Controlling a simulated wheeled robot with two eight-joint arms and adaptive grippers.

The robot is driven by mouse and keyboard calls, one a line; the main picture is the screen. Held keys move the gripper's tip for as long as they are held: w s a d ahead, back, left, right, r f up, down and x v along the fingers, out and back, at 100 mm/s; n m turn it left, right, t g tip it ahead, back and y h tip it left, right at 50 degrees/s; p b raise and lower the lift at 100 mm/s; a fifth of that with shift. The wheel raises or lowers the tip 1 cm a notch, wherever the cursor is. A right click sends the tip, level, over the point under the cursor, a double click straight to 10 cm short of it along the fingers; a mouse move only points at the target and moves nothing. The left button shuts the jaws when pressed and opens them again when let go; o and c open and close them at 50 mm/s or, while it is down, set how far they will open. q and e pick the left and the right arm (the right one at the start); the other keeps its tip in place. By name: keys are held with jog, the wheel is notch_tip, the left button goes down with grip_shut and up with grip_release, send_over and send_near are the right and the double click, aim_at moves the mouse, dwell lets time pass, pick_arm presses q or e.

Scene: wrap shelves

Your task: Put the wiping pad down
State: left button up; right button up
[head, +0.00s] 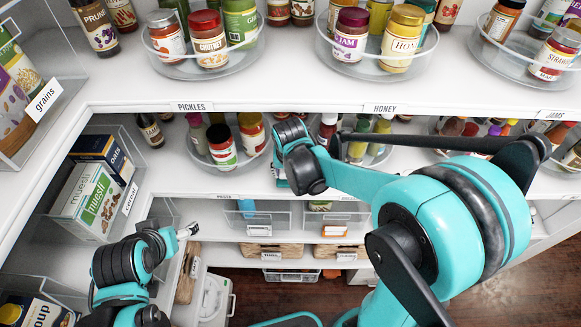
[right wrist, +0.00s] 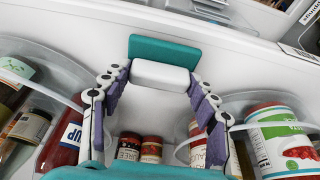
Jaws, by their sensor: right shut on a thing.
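The wiping pad (right wrist: 163,72) is a white block on a flat teal plate. In the right wrist view it sits between the fingertips of my right gripper (right wrist: 160,82), which is shut on it. The teal plate lies against or close to a white shelf surface; I cannot tell whether they touch. In the head view my right arm reaches into the middle shelf, and its wrist hides most of the gripper and pad. My left gripper (head: 188,230) is at the lower left, away from the pad, small and partly turned; its opening is unclear.
Clear turntables with jars stand on the middle shelf, one at the left (head: 228,167), others beside and right of my right wrist. The upper shelf (head: 285,92) overhangs this space. A muesli box (head: 88,202) stands at the left. Clear bins (head: 262,217) sit below.

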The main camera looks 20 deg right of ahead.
jog(key=shift+w+d, duration=0.25)
jog(key=shift+w, duration=0.65)
jog(key=shift+w+f, duration=0.2)
jog(key=shift+f, duration=0.2)
jog(key=shift+s, duration=0.2)
jog(key=shift+f, duration=0.15)
jog(key=o, duration=1.3)
jog(key=shift+w, duration=0.1)
jog(key=shift+c, duration=0.2)
